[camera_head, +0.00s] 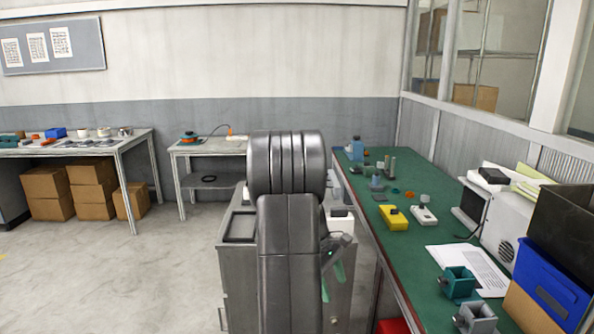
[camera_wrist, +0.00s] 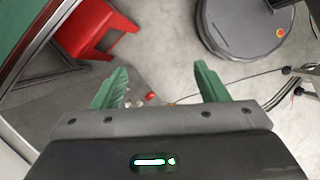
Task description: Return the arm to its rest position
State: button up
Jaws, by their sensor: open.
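My gripper (camera_wrist: 160,90) shows in the wrist view with its two green fingers spread apart and nothing between them. Below and between the fingers is the grey floor, with a small red thing on it that I cannot make out. In the head view my gripper (camera_head: 332,283) hangs low at the right side of my arm, fingers pointing down, partly hidden by the arm. It is beside the left edge of the green-topped bench (camera_head: 407,246).
The bench carries a yellow box (camera_head: 393,219), a white device (camera_head: 423,215), teal and grey holders (camera_head: 459,283) and a blue bin (camera_head: 545,285). A red stool (camera_wrist: 95,28) stands near the bench in the wrist view. Cardboard boxes (camera_head: 47,193) sit under the left table. Floor at left is clear.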

jog(key=a+f+m+g+y+b, duration=0.1)
jog(key=a+f+m, duration=0.2)
jog(key=f, duration=0.5)
jog(key=shift+w+m+b, duration=0.15)
jog(key=shift+m+b, duration=0.25)
